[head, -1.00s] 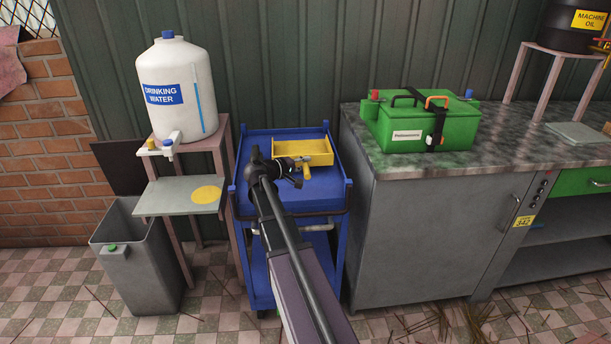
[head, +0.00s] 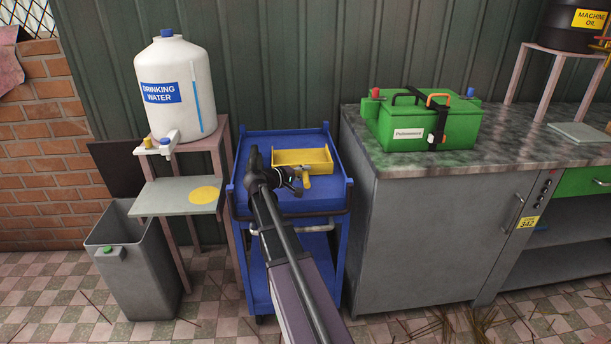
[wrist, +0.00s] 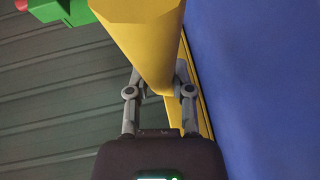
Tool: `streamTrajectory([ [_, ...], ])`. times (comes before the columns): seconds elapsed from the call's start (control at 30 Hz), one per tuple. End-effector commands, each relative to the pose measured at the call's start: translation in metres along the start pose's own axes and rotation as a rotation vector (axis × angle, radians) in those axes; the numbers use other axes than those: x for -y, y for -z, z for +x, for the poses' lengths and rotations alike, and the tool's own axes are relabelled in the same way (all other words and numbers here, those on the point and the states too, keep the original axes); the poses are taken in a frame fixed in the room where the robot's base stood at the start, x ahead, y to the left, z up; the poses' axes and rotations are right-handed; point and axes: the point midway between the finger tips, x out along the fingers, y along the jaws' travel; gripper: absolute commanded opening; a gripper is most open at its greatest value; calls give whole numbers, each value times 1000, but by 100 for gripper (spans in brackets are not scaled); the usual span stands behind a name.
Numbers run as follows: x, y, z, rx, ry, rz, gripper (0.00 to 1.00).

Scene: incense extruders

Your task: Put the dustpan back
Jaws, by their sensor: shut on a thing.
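The yellow dustpan (head: 290,158) is over the top tray of the blue cart (head: 322,202), with its pan toward the back and its stubby handle toward the front. In the head view I cannot tell whether it touches the tray. My gripper (head: 298,180) reaches in from the left and is shut on the handle. In the wrist view, the fingers of my gripper (wrist: 160,90) are on both sides of the yellow handle (wrist: 148,45), with the cart's blue surface beside it. My arm hides part of the cart's left and front.
A water jug (head: 177,85) stands on a pink stand left of the cart, above a grey bin (head: 135,265). Right of the cart is a grey cabinet (head: 435,240) bearing a green box (head: 405,130). The wall is close behind.

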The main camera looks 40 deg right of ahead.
Motion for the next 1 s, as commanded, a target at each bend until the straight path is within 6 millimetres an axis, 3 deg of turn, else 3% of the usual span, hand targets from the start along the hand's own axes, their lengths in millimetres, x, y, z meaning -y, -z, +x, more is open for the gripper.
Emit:
streamTrajectory([
  [0.37, 4, 0, 0, 0, -1, 0, 0],
  [0.4, 2, 0, 0, 0, 0, 0, 41],
  [0.5, 2, 0, 0, 0, 0, 0, 64],
  [1.0, 0, 0, 0, 0, 0, 0, 64],
])
